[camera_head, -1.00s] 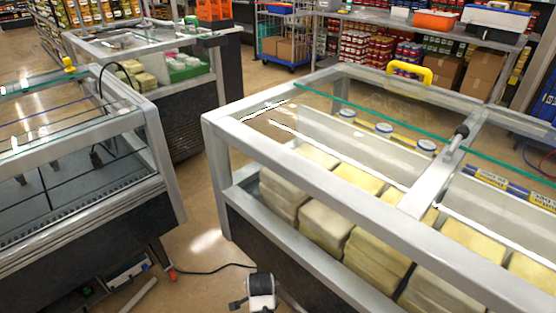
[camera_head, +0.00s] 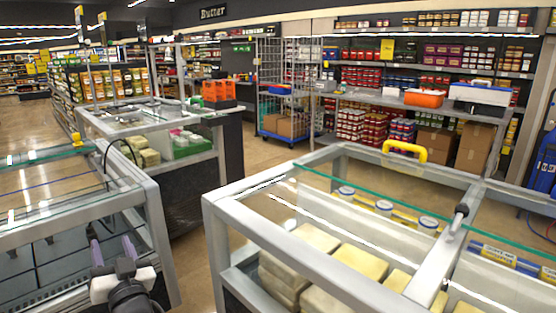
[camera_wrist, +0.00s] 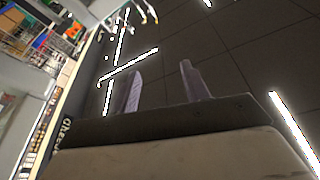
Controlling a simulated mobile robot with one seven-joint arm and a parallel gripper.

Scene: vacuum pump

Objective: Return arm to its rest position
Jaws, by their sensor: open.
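My gripper (camera_head: 113,245) is at the lower left of the head view, in front of the left glass-topped case (camera_head: 150,215). Its two grey-purple fingers point up and stand apart. The fingers also show in the wrist view (camera_wrist: 160,78), with a clear gap and nothing between them. The wrist view looks up toward the dark ceiling (camera_wrist: 240,45), with shelves at its left edge. Most of my arm is hidden below the head view's bottom edge.
The right display case (camera_head: 216,240) holds pale yellow blocks (camera_head: 360,262). A yellow handle (camera_head: 405,150) sits on its far rim, and a small dark-tipped part (camera_head: 459,216) on its crossbar. Floor shows between the cases. A cart (camera_head: 290,125) stands behind.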

